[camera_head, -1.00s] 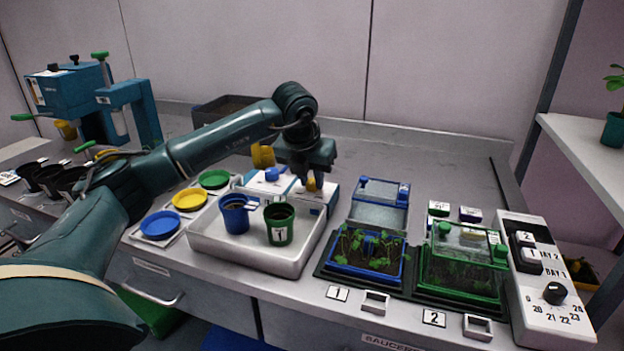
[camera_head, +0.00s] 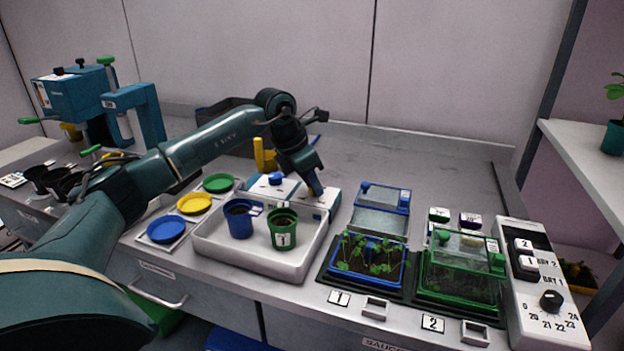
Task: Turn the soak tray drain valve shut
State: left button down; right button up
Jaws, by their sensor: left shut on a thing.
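The white soak tray (camera_head: 248,260) stands on the bench with a blue pot (camera_head: 239,220) and a green pot (camera_head: 283,228) in it. A white box (camera_head: 322,203) adjoins its back right edge. My left gripper (camera_head: 316,190) points down at the top of this box, shut on the drain valve's knob. The fingers and wrist hide almost all of the knob, so its angle cannot be told. A second white box (camera_head: 262,190) to the left carries a blue knob (camera_head: 276,178). My right gripper is out of view.
Blue, yellow and green saucers (camera_head: 194,203) lie left of the tray. A blue propagator (camera_head: 366,262) and a green propagator (camera_head: 462,270) stand to the right, beside a white dial panel (camera_head: 540,290). A yellow upright piece (camera_head: 263,155) stands behind the boxes. The back right bench is clear.

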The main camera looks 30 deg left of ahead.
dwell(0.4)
pick_arm(q)
jog(key=c, duration=1.3)
grip_release()
jog(key=shift+o, duration=0.2)
jog(key=v, duration=1.3)
jog(key=shift+a, duration=0.2)
jog(key=shift+r, duration=0.1)
